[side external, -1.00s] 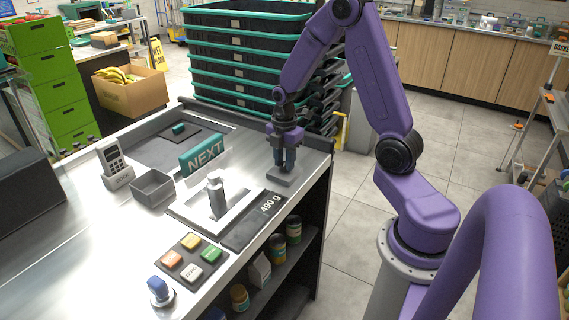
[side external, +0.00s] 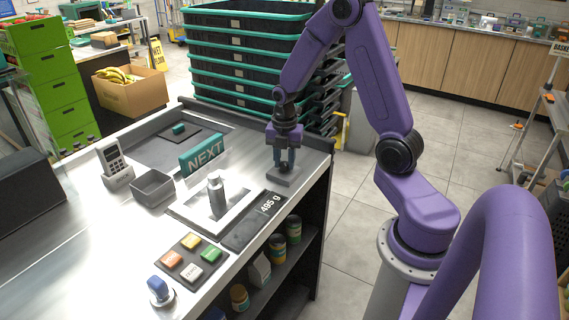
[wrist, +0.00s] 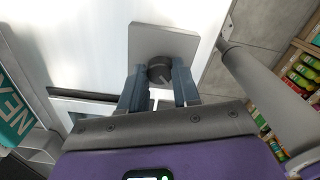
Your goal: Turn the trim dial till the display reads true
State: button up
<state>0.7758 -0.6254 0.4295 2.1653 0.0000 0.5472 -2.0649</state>
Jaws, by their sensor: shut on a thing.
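My gripper (side external: 285,160) points down at the right end of the counter, its two fingers shut on the trim dial. In the wrist view the dark round dial (wrist: 159,69) sits between the fingertips (wrist: 160,85), above a grey square base (wrist: 165,42). That base also shows in the side view (side external: 283,178). The scale's display (side external: 268,205) reads 495 g. A grey metal weight (side external: 216,194) with a narrow top stands upright on the scale plate (side external: 189,208). In the side view the fingers mostly hide the dial.
A button pad (side external: 191,258) and a blue-topped knob (side external: 159,290) are at the front. Stacked baskets (side external: 245,62) rise behind the counter.

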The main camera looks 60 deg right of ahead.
jog(key=shift+n, duration=0.8)
jog(key=shift+n, duration=1.6)
jog(key=shift+n, duration=0.7)
jog(key=o, duration=0.5)
jog(key=shift+r, duration=0.15)
jog(key=shift+r, duration=2.35)
